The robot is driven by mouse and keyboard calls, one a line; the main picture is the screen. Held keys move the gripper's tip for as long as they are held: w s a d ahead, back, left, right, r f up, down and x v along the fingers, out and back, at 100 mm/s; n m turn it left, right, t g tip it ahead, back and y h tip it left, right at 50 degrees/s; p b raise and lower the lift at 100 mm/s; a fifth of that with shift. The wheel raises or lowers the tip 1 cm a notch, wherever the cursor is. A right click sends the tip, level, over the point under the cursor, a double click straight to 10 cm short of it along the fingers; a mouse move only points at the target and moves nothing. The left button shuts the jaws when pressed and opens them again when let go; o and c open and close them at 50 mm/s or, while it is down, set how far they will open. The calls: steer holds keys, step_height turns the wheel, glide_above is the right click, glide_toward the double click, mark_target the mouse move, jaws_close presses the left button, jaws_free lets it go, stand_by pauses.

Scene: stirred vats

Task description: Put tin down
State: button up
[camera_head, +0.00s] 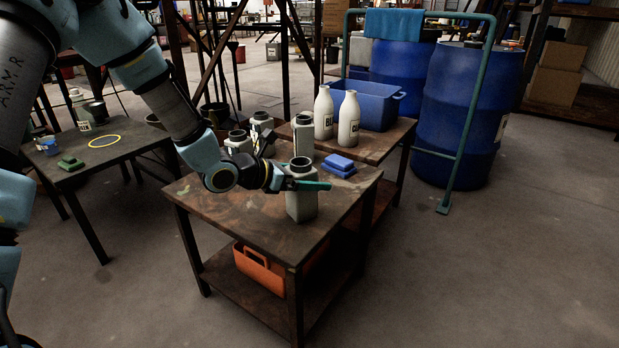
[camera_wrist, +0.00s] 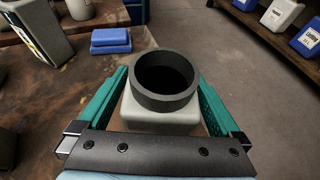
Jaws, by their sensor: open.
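The tin (camera_head: 301,205) is a pale grey square container with a dark round mouth. It stands upright on the near brown table (camera_head: 232,217), near its right front part. My gripper (camera_head: 304,186) is at the tin's upper part. In the wrist view the tin (camera_wrist: 163,110) sits between the two green fingers of my gripper (camera_wrist: 165,100), one on each side. The jaws are open. Whether either finger touches the tin is hard to tell. The tin's base is hidden in the wrist view.
Several grey tins (camera_head: 238,143) stand behind my gripper. A blue lidded box (camera_head: 338,166) lies to the right. Two white bottles (camera_head: 348,120) and a blue crate (camera_head: 378,104) are on the table behind. An orange caddy (camera_head: 259,270) sits on the lower shelf. The table's front right is bare.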

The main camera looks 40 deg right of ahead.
steer(key=shift+r, duration=0.1)
steer(key=shift+a+r, duration=0.15)
steer(key=p+v, duration=0.2)
steer(key=v, duration=0.9)
steer(key=shift+a, duration=0.3)
steer(key=shift+r, duration=0.1)
steer(key=w+a+m+t+y, duration=0.1)
steer(key=a+m+y, duration=0.5)
steer(key=a, duration=1.3)
steer(key=w+a+r+m+t+y, duration=0.1)
steer(key=a+m+y, duration=0.6)
steer(key=a, duration=1.3)
steer(key=m+t, duration=0.1)
steer(key=m, duration=0.3)
steer(key=shift+w+r+m, duration=0.25)
steer(key=shift+r+m, duration=0.05)
steer(key=shift+r, duration=0.15)
